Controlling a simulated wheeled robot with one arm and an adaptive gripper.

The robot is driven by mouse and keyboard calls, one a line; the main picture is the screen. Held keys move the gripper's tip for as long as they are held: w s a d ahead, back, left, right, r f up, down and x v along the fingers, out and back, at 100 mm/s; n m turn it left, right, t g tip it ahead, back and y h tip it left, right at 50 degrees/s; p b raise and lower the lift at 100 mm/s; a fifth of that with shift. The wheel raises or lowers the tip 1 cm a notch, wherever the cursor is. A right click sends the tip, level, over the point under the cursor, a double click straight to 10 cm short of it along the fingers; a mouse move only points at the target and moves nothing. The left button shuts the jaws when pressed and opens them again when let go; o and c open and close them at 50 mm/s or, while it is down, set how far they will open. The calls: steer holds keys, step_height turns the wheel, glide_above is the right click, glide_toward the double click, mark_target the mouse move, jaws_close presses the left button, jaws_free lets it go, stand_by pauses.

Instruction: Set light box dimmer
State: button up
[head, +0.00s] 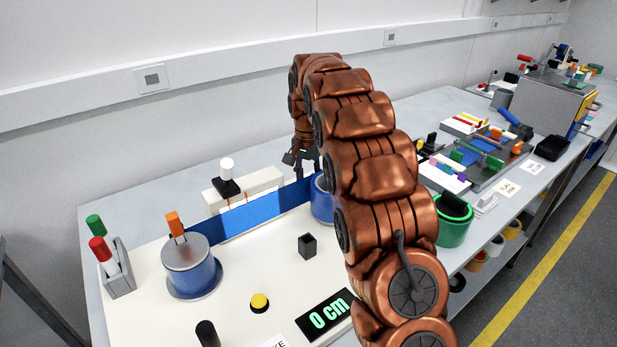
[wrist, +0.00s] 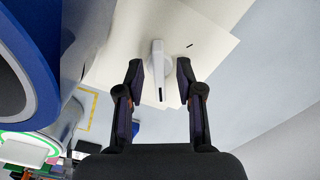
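In the wrist view a white bar-shaped knob (wrist: 157,52) with a dark line on its end stands out from a cream panel (wrist: 210,25); it looks like the dimmer. My gripper (wrist: 158,74) is open, with one finger on each side of the knob and a visible gap on both sides. Whether the fingertips reach down beside it or stop short, I cannot tell. In the head view my gripper (head: 300,159) is at the back of the bench, by the right end of a blue band. My arm hides part of it, and the knob is not visible there.
The blue band (head: 255,213) runs between a blue drum (head: 190,275) and another blue drum (head: 321,200) close to my arm. A white box (head: 265,180) stands behind the band. A yellow button (head: 260,302), black block (head: 307,245) and "0 cm" display (head: 327,313) are in front.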

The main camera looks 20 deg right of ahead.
mark_target(308, 180)
step_height(308, 180, up, 12)
stand_by(0.9)
stand_by(0.4)
steer(key=s+a+r+n+p, duration=0.15)
steer(key=s+a, duration=0.25)
steer(key=s, duration=0.6)
steer(key=s+a+r+n+p, duration=0.1)
steer(key=s+a+n, duration=0.25)
steer(key=s, duration=0.55)
steer(key=s+a+f+n+p, duration=0.1)
steer(key=s+f, duration=0.1)
steer(key=s, duration=0.6)
steer(key=s+a+f+n+g+p, duration=0.1)
steer(key=s+a+f+n, duration=0.1)
steer(key=s, duration=0.7)
steer(key=s+a+f+n+p, duration=0.1)
steer(key=s+f, duration=0.3)
steer(key=s, duration=0.4)
steer(key=shift+s+a+f+n+g, duration=0.2)
steer(key=shift+a+n+g, duration=0.2)
steer(key=shift+a+n, duration=0.15)
